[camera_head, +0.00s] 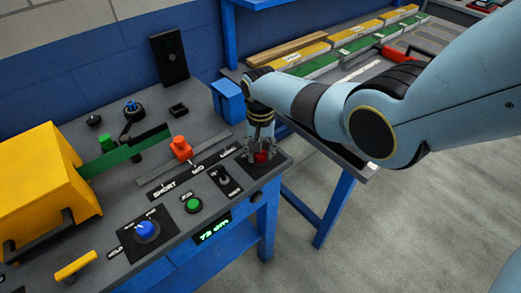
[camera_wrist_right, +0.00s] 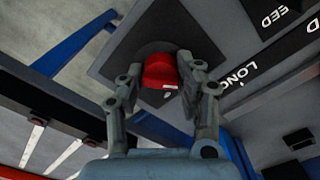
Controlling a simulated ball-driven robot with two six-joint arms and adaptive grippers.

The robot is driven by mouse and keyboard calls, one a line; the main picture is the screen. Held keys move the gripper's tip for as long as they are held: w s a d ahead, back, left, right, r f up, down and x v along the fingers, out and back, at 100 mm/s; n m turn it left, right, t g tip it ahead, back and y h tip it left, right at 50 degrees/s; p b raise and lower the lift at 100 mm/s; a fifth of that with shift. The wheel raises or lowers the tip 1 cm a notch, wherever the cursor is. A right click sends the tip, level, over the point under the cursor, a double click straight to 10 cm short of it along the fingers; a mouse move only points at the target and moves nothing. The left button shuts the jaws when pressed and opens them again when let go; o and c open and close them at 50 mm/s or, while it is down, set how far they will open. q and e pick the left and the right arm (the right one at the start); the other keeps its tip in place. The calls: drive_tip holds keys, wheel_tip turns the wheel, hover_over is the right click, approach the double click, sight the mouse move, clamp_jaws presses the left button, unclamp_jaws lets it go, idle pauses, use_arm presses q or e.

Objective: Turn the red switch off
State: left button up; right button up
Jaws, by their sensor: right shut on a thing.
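The red switch (camera_head: 262,157) sits on a dark square plate at the right end of the grey panel. It also shows in the right wrist view (camera_wrist_right: 160,71), with a small white mark on it. My right gripper (camera_head: 260,150) reaches down over it from above. In the right wrist view its fingertips (camera_wrist_right: 162,78) are on both sides of the red knob and shut on it. The gripper partly hides the switch in the head view. My left gripper is not in view.
The panel also holds an orange-red block (camera_head: 181,148), a toggle (camera_head: 224,178), a green button (camera_head: 193,204) and a blue knob (camera_head: 147,231). A yellow box (camera_head: 40,185) stands at the left. A blue bin (camera_head: 228,100) is behind my gripper. Open floor lies at the lower right.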

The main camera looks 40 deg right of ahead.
idle(0.3)
drive_tip(key=o, duration=1.1)
drive_tip(key=shift+o, duration=0.2)
wheel_tip(320, 180, up, 12)
